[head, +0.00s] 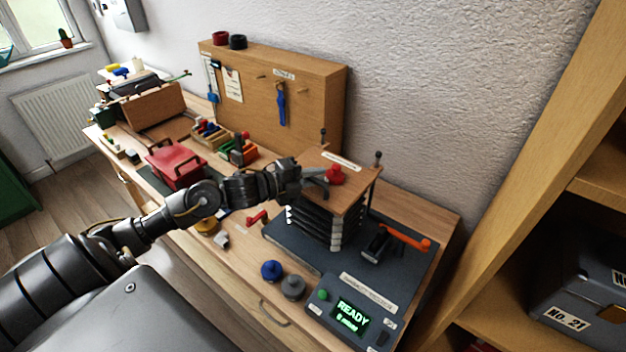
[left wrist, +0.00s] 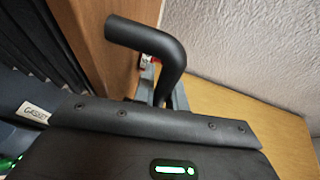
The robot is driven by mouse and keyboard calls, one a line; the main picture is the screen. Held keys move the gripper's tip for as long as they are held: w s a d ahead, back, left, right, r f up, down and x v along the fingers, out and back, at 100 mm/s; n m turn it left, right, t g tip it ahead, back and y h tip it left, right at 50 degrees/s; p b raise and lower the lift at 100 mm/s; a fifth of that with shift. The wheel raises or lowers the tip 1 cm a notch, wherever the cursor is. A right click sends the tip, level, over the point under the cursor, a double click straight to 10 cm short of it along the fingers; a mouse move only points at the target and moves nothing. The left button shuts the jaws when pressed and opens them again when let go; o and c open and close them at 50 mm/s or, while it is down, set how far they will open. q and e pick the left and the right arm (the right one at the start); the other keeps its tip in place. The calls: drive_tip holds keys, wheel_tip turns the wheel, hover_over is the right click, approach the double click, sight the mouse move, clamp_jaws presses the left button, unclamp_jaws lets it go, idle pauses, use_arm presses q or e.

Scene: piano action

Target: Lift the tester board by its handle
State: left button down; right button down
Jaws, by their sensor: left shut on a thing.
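The tester board (head: 350,195) is a flat wooden plate with a white label and a red knob on top. It sits above a stack of black layers with pale ends, between upright rods. Its dark handle (head: 318,187) sticks out on the left side. In the left wrist view the handle (left wrist: 150,42) is a thick black bent bar, and the board's brown wood (left wrist: 92,35) shows beside it. My left gripper (head: 297,178) is shut on the handle. In the left wrist view its fingers (left wrist: 163,88) are around the lower part of the bar. My right gripper is out of view.
A dark base (head: 295,247) holds the stack, an orange-handled lever (head: 405,238) and a green "READY" display (head: 350,315). Blue (head: 271,270) and grey knobs stand in front. A red case (head: 175,166) and pegboard (head: 310,85) are at the left and back. A shelf is at right.

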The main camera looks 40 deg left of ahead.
use_arm(q)
drive_tip(key=c, duration=1.4)
unclamp_jaws()
drive_tip(key=shift+c, duration=0.2)
drive_tip(key=shift+f, duration=0.1)
drive_tip(key=shift+s+a+b, duration=0.25)
drive_tip(key=shift+s+b, duration=0.05)
drive_tip(key=shift+s, duration=0.15)
drive_tip(key=b+v, duration=0.2)
drive_tip(key=v, duration=0.8)
drive_tip(key=shift+w, duration=0.1)
